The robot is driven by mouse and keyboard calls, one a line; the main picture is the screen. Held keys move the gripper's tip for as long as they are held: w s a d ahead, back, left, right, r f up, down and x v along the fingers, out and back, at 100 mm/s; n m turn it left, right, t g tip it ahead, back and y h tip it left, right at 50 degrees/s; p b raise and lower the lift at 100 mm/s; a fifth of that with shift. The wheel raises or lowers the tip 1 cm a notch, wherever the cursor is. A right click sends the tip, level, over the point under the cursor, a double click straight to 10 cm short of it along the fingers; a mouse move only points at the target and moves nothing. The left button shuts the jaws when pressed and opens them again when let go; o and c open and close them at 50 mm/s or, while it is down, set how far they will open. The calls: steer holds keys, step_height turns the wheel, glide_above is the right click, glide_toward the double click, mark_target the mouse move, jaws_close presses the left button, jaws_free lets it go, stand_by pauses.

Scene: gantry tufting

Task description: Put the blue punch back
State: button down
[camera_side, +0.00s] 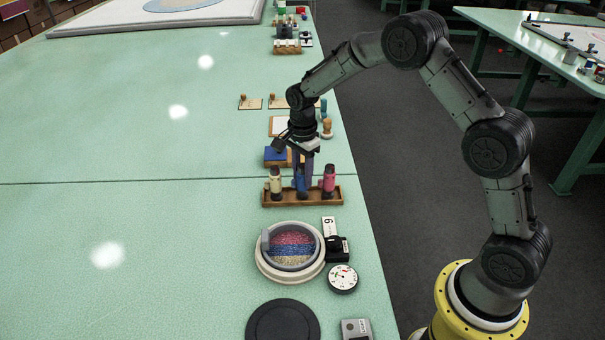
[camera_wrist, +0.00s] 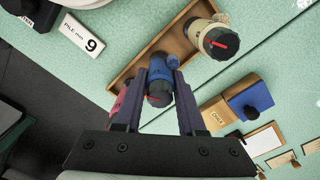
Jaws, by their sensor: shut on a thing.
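The blue punch (camera_side: 301,182) is upright between the cream punch (camera_side: 276,180) and the pink punch (camera_side: 329,178), at the middle of the wooden tray (camera_side: 312,203). My gripper (camera_side: 303,168) points down over the tray with its fingers on either side of the blue punch. In the wrist view the blue punch (camera_wrist: 158,70) sits between the fingers (camera_wrist: 160,78), its dark cap toward the camera. The cream punch (camera_wrist: 213,38) stands clear, and the pink punch (camera_wrist: 117,106) is partly hidden by a finger. I cannot tell whether the blue punch's base touches the tray floor.
A round pot of coloured yarn bits (camera_side: 291,250), a number 9 card (camera_wrist: 81,36) and a dial (camera_side: 343,278) lie on the near side. A blue pad block (camera_side: 276,156) and stamps lie beyond the tray. The green table is clear to the left.

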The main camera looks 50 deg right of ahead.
steer(key=shift+f, duration=0.1)
steer(key=c, duration=0.5)
jaws_free()
step_height(320, 180, up, 12)
steer(key=shift+r, duration=0.2)
steer(key=s+a+r+n+t, duration=0.25)
steer(key=s+r+n, duration=0.65)
steer(key=s, duration=0.5)
steer(key=s+n+t, duration=0.3)
steer(key=s+n, duration=0.6)
steer(key=s, duration=0.9)
steer(key=shift+a+f+n, duration=0.3)
steer(key=shift+a+n, duration=0.05)
steer(key=shift+n, duration=0.05)
